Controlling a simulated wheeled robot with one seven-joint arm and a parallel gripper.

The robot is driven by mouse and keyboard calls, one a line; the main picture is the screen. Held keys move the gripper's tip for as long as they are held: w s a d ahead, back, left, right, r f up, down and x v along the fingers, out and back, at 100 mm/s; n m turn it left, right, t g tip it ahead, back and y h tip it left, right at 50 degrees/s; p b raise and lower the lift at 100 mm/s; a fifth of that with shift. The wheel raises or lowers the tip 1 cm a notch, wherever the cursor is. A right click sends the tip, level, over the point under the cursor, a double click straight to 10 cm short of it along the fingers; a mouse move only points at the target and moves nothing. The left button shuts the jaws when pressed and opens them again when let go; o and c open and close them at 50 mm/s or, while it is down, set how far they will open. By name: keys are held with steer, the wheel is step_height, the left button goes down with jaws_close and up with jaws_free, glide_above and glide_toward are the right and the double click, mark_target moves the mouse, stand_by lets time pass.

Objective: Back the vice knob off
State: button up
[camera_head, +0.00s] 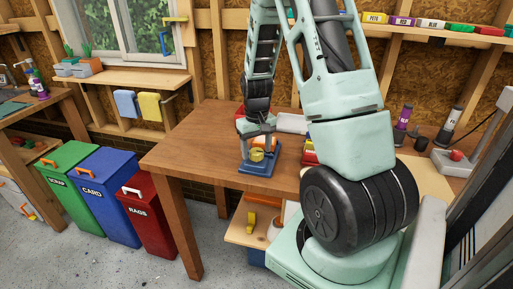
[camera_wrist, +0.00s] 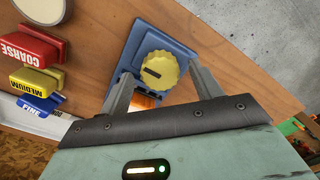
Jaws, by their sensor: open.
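The vice is a blue block with a round yellow knob on the wooden workbench. In the head view the yellow knob (camera_head: 257,155) faces the front edge of the bench, with the blue vice base (camera_head: 260,169) under it. In the wrist view the ridged knob (camera_wrist: 160,70) has a dark slot on its face, and the blue vice (camera_wrist: 152,40) lies around it. My gripper (camera_wrist: 158,85) is open, its two fingers on either side of the knob. I cannot tell whether either finger touches it. In the head view my gripper (camera_head: 257,135) is above the vice.
Red, yellow and blue blocks marked COARSE (camera_wrist: 27,48), MEDIUM (camera_wrist: 33,82) and FINE (camera_wrist: 35,105) lie beside the vice. The wooden bench (camera_head: 195,135) is clear to its left. Green, blue and red bins (camera_head: 150,215) stand on the floor at left.

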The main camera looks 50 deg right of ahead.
mark_target(256, 151)
step_height(256, 151, up, 18)
steer(key=b, duration=0.1)
steer(key=shift+f, duration=0.25)
stand_by(0.6)
steer(key=a+f+n, duration=0.3)
steer(key=a+n, duration=0.3)
steer(key=a, duration=1.9)
steer(key=s+a+f+n, duration=0.2)
steer(key=s+a+n, duration=0.1)
steer(key=s+a, duration=0.4)
steer(key=s+a+f+n, duration=0.1)
steer(key=s+a+n, duration=0.2)
steer(key=s+a, duration=0.5)
steer(key=shift+s+a+f+n+y, duration=0.3)
steer(key=shift+s+f, duration=0.05)
steer(key=shift+s, duration=0.7)
